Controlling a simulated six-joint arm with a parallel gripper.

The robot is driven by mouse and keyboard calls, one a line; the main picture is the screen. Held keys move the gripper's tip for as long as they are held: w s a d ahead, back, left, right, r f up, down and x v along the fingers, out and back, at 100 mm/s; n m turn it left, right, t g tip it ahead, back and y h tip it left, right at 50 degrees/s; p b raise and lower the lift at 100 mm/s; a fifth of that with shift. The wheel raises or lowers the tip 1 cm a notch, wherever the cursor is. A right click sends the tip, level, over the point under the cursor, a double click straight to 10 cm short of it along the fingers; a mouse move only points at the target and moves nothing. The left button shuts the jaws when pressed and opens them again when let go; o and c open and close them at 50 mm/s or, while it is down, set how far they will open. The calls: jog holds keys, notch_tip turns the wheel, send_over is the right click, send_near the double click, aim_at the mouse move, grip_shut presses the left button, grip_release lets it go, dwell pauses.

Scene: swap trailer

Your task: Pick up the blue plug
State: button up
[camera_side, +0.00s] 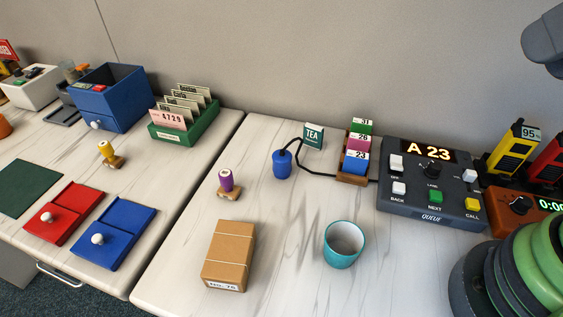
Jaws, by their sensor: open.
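The blue plug (282,164) appears to be the rounded blue piece with a black cord at its top. It stands on the white marbled table, left of the cord's run to the wooden rack. Nothing touches it except its cord. My gripper's jaws do not show; only green and grey parts of my arm are at the right edge, well away from the plug.
A purple-topped stamp (226,181), a cardboard box (229,255) and a teal cup (344,243) stand around the plug. Behind it are a TEA card (313,135) and a card rack (356,155). A queue console (431,181) is to the right.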

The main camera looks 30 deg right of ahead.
jog(key=o, duration=0.5)
jog(key=shift+o, duration=0.2)
jog(key=n+g+h, duration=0.2)
jog(key=n+g, duration=0.1)
send_over(283, 155)
jog(key=s, duration=0.3)
notch_tip(283, 155, down, 21)
jog(key=x, duration=0.4)
jog(key=shift+w+a, duration=0.25)
jog(key=shift+a, duration=0.15)
jog(key=shift+d+x, duration=0.2)
jog(key=shift+x, duration=1.35)
jog(key=shift+d+x, duration=0.2)
jog(key=shift+x, duration=1.3)
